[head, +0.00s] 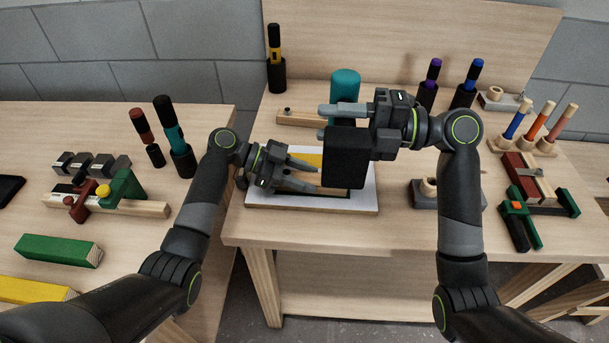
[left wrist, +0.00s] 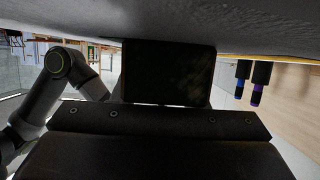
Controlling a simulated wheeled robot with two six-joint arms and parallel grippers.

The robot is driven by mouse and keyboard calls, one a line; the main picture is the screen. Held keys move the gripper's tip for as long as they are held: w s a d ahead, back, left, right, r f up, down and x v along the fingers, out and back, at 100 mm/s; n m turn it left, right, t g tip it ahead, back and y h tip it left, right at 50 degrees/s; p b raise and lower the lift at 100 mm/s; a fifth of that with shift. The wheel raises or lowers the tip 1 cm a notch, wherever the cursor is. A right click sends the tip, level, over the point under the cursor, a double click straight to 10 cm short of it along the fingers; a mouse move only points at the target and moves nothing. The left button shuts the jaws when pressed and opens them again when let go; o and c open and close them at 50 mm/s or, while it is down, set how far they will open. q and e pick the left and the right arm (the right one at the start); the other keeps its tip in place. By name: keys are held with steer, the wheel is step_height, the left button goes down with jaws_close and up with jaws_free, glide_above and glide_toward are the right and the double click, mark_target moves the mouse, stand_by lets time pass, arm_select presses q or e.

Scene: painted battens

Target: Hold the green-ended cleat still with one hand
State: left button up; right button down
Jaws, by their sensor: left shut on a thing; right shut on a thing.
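My left gripper (head: 314,178) is shut low over the white board (head: 368,200). A pale wooden piece (head: 308,178), seemingly the green-ended cleat, shows between its fingers. Most of the piece, including any green end, is hidden behind a black block. My right gripper (head: 322,122) is shut on a tool with a teal upper part (head: 345,84) and this large black block (head: 346,157) below. The black block hangs just right of my left fingertips. In the left wrist view it also shows as a dark block (left wrist: 168,70). I cannot tell whether it touches the cleat.
A yellow patch (head: 308,158) shows on the board. A grey block with a wooden ring (head: 430,192) stands to the right. Purple (head: 430,82) and blue (head: 470,82) markers stand behind. A second table (head: 130,240) at left holds painted battens.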

steer(key=shift+r, duration=0.1)
steer(key=c, duration=1.5)
jaws_free()
steer(key=shift+c, duration=0.2)
jaws_close()
steer(key=shift+w+r, duration=0.1)
steer(key=shift+r, duration=1.9)
